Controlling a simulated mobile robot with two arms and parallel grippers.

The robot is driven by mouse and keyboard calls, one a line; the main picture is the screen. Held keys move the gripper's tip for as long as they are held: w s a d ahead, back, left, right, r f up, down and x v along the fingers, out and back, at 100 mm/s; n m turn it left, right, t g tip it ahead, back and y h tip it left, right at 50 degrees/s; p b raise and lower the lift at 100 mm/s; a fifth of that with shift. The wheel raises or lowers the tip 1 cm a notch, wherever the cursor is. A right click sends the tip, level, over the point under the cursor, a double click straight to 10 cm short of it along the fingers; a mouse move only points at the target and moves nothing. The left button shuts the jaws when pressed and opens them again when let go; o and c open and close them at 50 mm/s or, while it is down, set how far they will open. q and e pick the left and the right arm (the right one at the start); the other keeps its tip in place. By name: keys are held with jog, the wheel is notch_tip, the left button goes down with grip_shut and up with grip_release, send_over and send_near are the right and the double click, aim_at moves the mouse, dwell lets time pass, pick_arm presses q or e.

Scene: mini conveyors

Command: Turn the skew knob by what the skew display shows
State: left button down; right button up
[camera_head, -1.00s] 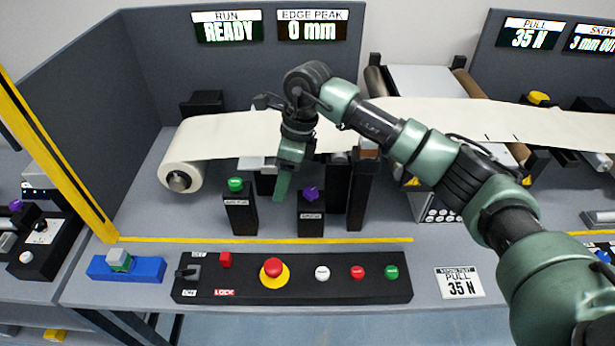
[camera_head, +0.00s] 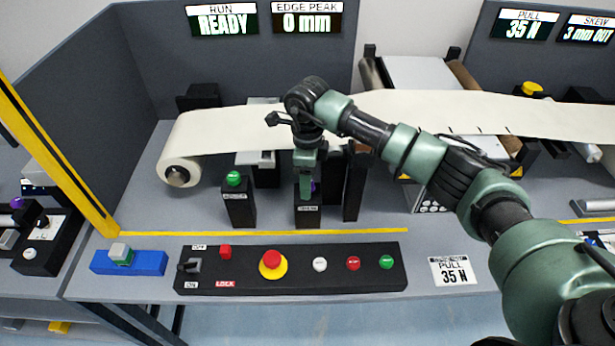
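The skew display (camera_head: 588,30) at the top right reads 3 mm OUT and is partly cut off by the picture edge. A purple knob (camera_head: 316,187) sits on top of a black post (camera_head: 308,218) with a small label that looks like SKEW. My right gripper (camera_head: 305,186) points down at the knob and hides most of it. I cannot tell whether its fingers are open or shut, or whether they touch the knob. My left gripper is not in view.
A green knob (camera_head: 234,179) on a similar post stands to the left. A white web (camera_head: 230,131) runs behind from a roll. A control panel (camera_head: 335,282) with a red stop button and several other buttons lies in front. A yellow line (camera_head: 265,232) crosses between posts and panel.

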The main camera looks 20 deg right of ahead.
grip_shut()
jog(key=shift+m, duration=0.3)
jog(key=shift+f+m+b, duration=0.1)
jog(key=shift+m+b, duration=0.7)
jog(key=m+b, duration=0.1)
jog(key=m, duration=0.2)
jog(key=shift+m+b, duration=0.3)
jog(key=shift+b, duration=0.1)
jog(key=m+b, duration=0.1)
jog(key=m, duration=0.2)
jog(key=shift+w+m+b, duration=0.1)
jog(key=shift+m+b, duration=0.4)
jog(key=shift+m, duration=0.9)
jog(key=shift+r, duration=0.2)
